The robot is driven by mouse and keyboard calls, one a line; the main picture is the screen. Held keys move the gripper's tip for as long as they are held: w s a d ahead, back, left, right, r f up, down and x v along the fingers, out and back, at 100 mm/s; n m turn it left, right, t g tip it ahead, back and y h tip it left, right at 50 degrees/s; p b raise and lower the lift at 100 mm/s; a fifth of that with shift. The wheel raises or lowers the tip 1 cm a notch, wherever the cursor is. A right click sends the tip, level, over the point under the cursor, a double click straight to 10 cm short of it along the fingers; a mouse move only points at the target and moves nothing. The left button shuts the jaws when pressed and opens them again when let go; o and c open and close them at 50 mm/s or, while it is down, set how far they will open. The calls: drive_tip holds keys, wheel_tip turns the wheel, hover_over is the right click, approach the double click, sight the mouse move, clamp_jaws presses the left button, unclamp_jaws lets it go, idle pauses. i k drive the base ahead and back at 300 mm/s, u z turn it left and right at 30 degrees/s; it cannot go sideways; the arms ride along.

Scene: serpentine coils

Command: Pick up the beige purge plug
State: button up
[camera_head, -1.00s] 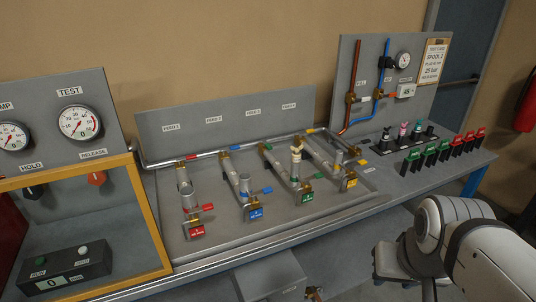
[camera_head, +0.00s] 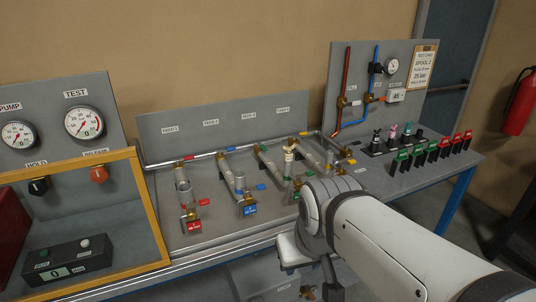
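A beige plug (camera_head: 289,154) stands upright at the third branch of the pipe rig, counting from the left. It looks like a short stack of pale rings; whether it sits on or in a fitting is too small to tell. My arm (camera_head: 385,240) reaches in from the lower right. Its wrist (camera_head: 318,205) is in front of and below the plug, and covers the front of the third and fourth branches. I cannot make out gripper fingers, and nothing visible touches the plug.
The rig's grey panel (camera_head: 215,238) lies on the bench, with red and blue tags at the front. A gauge box with a yellow frame (camera_head: 155,220) stands at left. Behind to the right are a small rack (camera_head: 378,148) and several green and red clips (camera_head: 430,150).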

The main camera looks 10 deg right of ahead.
sight(288, 157)
drive_tip(key=z, duration=0.05)
drive_tip(key=i, duration=1)
drive_tip(key=u, duration=0.05)
